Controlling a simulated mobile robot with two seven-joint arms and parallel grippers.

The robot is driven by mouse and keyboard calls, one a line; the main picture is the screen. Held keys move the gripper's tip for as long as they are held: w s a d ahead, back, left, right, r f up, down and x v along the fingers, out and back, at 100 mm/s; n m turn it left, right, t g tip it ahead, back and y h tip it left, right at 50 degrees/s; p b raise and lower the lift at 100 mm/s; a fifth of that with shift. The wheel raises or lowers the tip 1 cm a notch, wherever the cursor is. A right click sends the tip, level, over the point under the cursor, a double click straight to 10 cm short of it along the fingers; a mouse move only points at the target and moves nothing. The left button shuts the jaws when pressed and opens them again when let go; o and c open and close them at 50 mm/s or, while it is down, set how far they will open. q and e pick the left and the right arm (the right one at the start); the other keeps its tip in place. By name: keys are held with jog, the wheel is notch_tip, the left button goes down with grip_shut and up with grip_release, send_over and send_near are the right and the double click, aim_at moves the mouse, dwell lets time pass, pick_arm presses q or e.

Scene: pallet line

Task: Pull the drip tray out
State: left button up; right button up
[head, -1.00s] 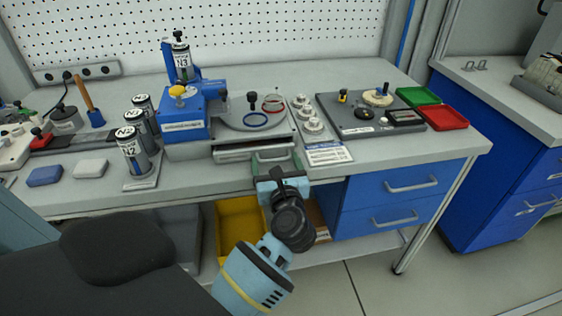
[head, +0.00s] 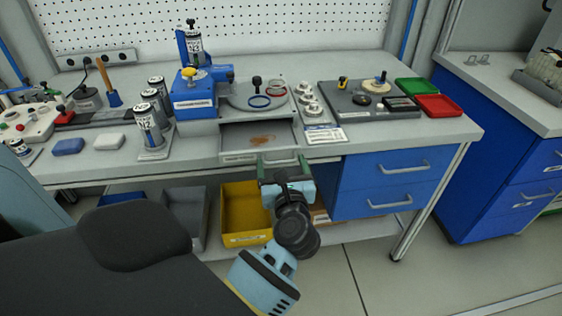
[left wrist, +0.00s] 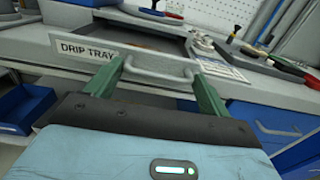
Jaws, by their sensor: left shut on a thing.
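The drip tray (head: 236,139) is drawn partly out of the bench below the round plate of the blue machine. A rusty-brown stain lies on its grey floor. Its front carries a DRIP TRAY label, which reads clearly in the left wrist view (left wrist: 86,49). My left gripper (head: 282,166) is shut on the tray's bar handle (left wrist: 158,77), with its green fingers at the two ends of the bar. My right gripper is not in view.
The blue machine (head: 197,100) stands behind the tray. Silver cans (head: 149,124) stand to its left. Blue drawers (head: 385,180) are under the bench to the right. A yellow bin (head: 240,222) sits on the shelf below. The floor in front is clear.

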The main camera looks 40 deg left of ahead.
pick_arm(q)
jog(key=shift+d+r, duration=0.1)
jog(key=shift+d, duration=0.15)
jog(key=shift+a, duration=0.1)
jog(key=o, duration=1.1)
jog(key=shift+w, duration=0.1)
jog(key=shift+a, duration=0.15)
